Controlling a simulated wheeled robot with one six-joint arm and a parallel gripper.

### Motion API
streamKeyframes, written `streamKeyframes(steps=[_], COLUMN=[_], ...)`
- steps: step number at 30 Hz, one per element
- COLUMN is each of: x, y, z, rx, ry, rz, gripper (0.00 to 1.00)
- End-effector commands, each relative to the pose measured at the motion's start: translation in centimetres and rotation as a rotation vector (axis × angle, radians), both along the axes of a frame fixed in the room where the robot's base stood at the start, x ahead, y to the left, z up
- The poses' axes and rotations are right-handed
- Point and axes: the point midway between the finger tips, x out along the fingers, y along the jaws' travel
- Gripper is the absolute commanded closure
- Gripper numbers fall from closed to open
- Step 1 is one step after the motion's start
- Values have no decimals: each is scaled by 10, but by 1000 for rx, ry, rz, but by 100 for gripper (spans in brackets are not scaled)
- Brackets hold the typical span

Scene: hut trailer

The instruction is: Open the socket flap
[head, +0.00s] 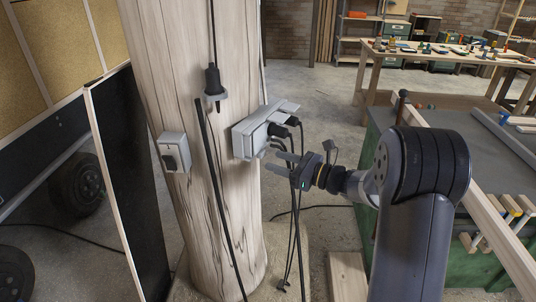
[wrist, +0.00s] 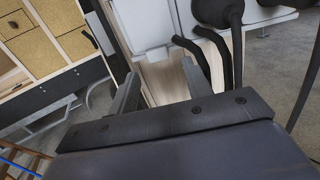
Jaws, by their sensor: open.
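A light grey socket box (head: 250,137) is fixed to the right side of a wooden post. Black plugs (head: 278,130) with cables sit in its right part. Its near face looks closed; I cannot clearly make out the flap's edges. My gripper (head: 272,162) is open and empty, just below and right of the box, with its fingers pointing left toward the post. In the wrist view, my gripper (wrist: 160,72) shows two spread fingers with the pale box (wrist: 150,22) beyond them. Thick black cables (wrist: 195,52) run beside the right finger. I see no contact with the box.
The wooden post (head: 222,215) stands close on the left, carrying a small grey switch box (head: 173,152) and a hanging black cable (head: 220,200). Several cables hang under the socket box. A green workbench (head: 410,160) stands on the right. Concrete floor shows behind.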

Motion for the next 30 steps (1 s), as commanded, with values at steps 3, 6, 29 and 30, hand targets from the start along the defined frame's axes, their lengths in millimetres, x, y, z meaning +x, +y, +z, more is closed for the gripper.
streamKeyframes(steps=[3, 6, 29, 30], x=[8, 13, 17, 17], y=[19, 28, 35, 35], z=[2, 1, 0, 0], rx=[-1, -2, -2, -2], ry=[0, -1, -1, -1], rz=[3, 3, 0, 0], gripper=[53, 53, 81, 85])
